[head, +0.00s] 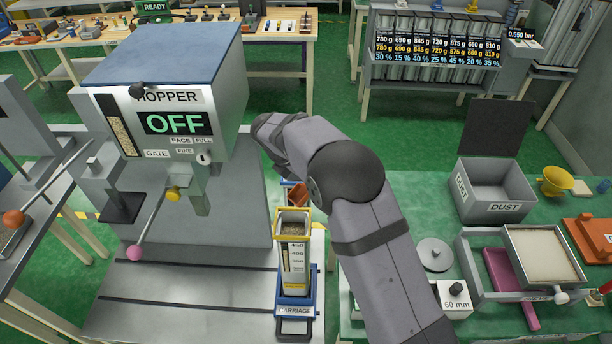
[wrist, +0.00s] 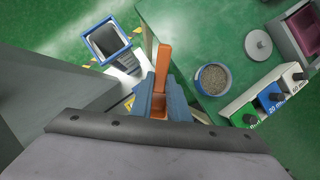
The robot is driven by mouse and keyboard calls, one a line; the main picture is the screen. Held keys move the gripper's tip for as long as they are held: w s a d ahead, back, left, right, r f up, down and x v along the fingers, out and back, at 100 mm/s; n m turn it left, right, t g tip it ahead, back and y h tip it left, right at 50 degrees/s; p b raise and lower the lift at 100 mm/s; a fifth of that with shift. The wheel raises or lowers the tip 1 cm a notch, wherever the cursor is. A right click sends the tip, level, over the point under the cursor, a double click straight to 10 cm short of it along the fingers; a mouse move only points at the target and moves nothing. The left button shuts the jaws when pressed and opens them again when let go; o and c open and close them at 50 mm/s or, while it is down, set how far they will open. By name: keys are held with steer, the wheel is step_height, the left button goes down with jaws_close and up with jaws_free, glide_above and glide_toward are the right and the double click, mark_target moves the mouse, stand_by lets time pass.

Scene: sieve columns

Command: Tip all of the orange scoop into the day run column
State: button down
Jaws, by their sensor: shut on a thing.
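The orange scoop (wrist: 163,62) is held between the blue fingers of my gripper (wrist: 161,98) in the wrist view. Its orange part also shows in the head view (head: 298,194), just behind the column. My gripper is mostly hidden by my arm there. I cannot see what the scoop holds. An upright column (head: 294,262) with a yellow rim and a marked scale stands on the blue carriage (head: 294,311), with grains inside near its top. No label names it as the day run column. A blue-rimmed open container (wrist: 93,51) shows upper left in the wrist view.
The hopper (head: 165,90) reads OFF, left of the column. A round pot of grains (wrist: 197,88) stands right of the scoop. The DUST box (head: 490,210) and a sieve tray (head: 513,240) stand right. Several columns (head: 437,60) fill the back rack.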

steer(key=g+y+p, duration=0.1)
steer(key=p, duration=0.1)
steer(key=r+g+y+p, duration=0.1)
steer(key=p, duration=0.1)
steer(key=shift+w+d+p, duration=0.4)
steer(key=shift+w+d+f+g+y+p, duration=0.15)
steer(key=shift+w+g+y+p, duration=0.05)
steer(key=shift+g+y+p, duration=0.6)
